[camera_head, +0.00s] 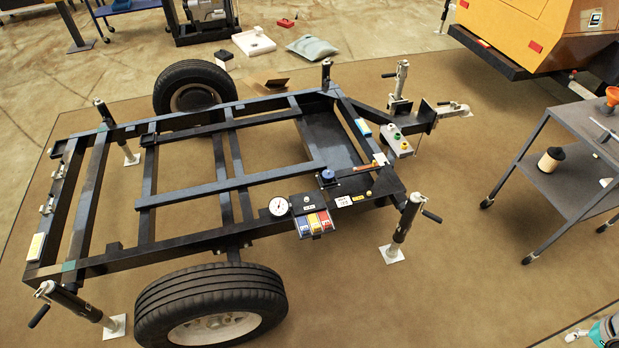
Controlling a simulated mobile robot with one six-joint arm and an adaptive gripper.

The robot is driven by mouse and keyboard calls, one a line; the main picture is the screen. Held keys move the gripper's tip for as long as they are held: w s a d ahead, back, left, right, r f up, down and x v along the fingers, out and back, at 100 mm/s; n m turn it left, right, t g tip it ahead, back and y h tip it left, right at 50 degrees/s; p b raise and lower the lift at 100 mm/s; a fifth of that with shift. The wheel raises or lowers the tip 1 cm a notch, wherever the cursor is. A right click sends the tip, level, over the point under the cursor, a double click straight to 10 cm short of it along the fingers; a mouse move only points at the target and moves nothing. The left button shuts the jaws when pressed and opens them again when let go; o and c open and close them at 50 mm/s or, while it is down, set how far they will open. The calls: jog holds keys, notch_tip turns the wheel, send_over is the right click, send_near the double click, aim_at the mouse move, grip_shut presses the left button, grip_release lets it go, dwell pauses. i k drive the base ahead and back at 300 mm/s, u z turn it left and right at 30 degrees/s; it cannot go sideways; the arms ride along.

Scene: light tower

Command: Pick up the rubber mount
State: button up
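I cannot pick out the rubber mount with certainty. A small dark block (149,140) sits on the left part of the black trailer frame (230,182). A short dark round piece with a blue top (327,176) stands on the frame's right part, near an orange-handled tool. A cream cylinder with a dark end (550,160) lies on the grey cart's lower shelf. Any of these is too small to name surely.
A gauge (278,206) and coloured boxes (314,223) sit on the near rail. Jack legs and two tyres (212,303) surround the frame. The grey cart (570,185) stands right, below a yellow machine (545,40). The floor between frame and cart is clear.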

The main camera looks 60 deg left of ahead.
aim_at(328, 175)
jog(key=u, duration=0.25)
jog(key=i, duration=0.5)
jog(key=u, duration=0.75)
jog(key=i, duration=0.55)
jog(key=u, duration=0.3)
jog(key=k, duration=0.9)
jog(key=u, duration=0.15)
jog(key=i, duration=0.7)
